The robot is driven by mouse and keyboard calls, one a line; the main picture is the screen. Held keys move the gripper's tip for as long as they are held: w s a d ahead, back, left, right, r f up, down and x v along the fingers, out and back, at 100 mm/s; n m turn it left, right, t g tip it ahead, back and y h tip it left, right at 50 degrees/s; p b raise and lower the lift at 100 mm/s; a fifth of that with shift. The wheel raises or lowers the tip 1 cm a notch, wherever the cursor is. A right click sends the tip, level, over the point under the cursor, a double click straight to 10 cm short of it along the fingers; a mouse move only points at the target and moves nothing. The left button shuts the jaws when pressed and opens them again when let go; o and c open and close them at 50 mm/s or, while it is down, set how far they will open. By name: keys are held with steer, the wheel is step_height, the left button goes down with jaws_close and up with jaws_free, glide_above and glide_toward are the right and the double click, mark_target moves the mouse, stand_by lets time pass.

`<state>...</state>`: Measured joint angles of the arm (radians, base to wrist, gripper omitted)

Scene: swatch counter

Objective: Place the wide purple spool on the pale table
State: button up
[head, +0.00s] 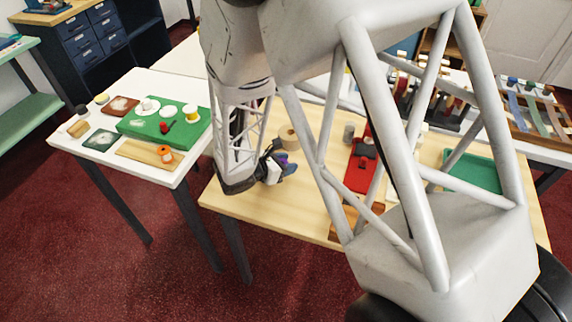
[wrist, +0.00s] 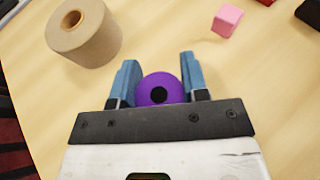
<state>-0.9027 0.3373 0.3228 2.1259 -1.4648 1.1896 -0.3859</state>
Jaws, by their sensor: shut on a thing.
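My gripper (wrist: 158,60) has its blue fingers closed on the sides of a purple spool (wrist: 158,79) with a dark centre hole. In the head view my gripper (head: 275,168) is at the left part of the pale wooden table (head: 240,194), with a bit of the purple spool (head: 290,169) showing at the fingers. The spool's underside is hidden, so I cannot tell whether it touches the wood. A white-topped table (head: 150,82) stands to the left.
A tan roll (wrist: 85,38) stands just beyond the gripper, with a pink block (wrist: 227,20) to its right. A red tray (head: 359,178) and a green tray (head: 480,173) are farther right. A green board (head: 190,130) bearing white discs lies on the white table.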

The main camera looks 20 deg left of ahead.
steer(key=shift+f, duration=0.4)
steer(key=shift+f, duration=0.1)
steer(key=o, duration=0.9)
steer(key=shift+s+a+r, duration=0.1)
steer(key=shift+r, duration=0.1)
steer(key=shift+v, duration=5.9)
steer(key=shift+f, duration=0.1)
